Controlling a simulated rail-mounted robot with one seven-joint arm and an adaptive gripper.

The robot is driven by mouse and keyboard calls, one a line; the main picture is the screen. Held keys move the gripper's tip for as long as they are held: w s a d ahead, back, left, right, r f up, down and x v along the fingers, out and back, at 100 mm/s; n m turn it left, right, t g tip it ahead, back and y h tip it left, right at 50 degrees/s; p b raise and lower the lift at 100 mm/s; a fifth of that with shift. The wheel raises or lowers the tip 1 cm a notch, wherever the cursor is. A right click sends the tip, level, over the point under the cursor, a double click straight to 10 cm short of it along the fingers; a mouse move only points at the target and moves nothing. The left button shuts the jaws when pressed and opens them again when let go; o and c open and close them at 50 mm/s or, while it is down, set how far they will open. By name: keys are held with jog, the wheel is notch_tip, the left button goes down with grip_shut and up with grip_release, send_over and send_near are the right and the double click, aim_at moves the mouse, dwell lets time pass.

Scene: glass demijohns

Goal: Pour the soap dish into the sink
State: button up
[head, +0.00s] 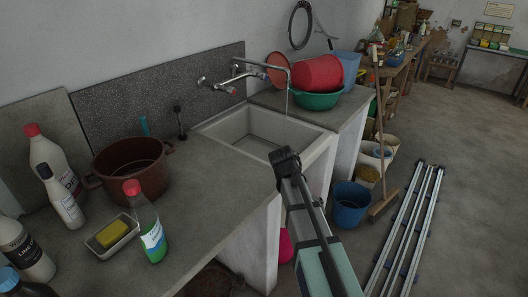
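The soap dish (122,247) is a small, pale grey rectangular dish on the grey counter at the lower left. A yellow block (111,235) lies in it. The sink (285,130) is a pale rectangular basin set in the counter near the middle, and the part of its floor that shows looks clear. My arm rises from the lower right, and its dark end, my gripper (285,157), is in front of the sink's near edge, well right of the soap dish. I cannot make out its fingers. The dish stands apart from it.
A brown pot (132,168) and white bottles (55,163) stand behind and left. The tap (240,77) overhangs the sink; red and green basins (318,99) sit beyond. Counter between pot and sink is mostly clear.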

jog(key=r+y, duration=0.1)
jog(key=t+y+p, duration=0.1)
jog(key=r+y, duration=0.1)
jog(key=shift+s+d+r+t, duration=0.15)
jog(key=shift+s+r+t, duration=0.1)
jog(key=shift+r+t, duration=0.15)
jog(key=shift+w+r+t+y+p, duration=0.3)
jog(key=shift+r+t+y, duration=0.3)
jog(key=shift+y, duration=0.4)
jog(key=shift+m, duration=0.3)
notch_tip(320, 180, down, 4)
jog(key=shift+f+b, duration=0.1)
jog(key=shift+b, duration=0.75)
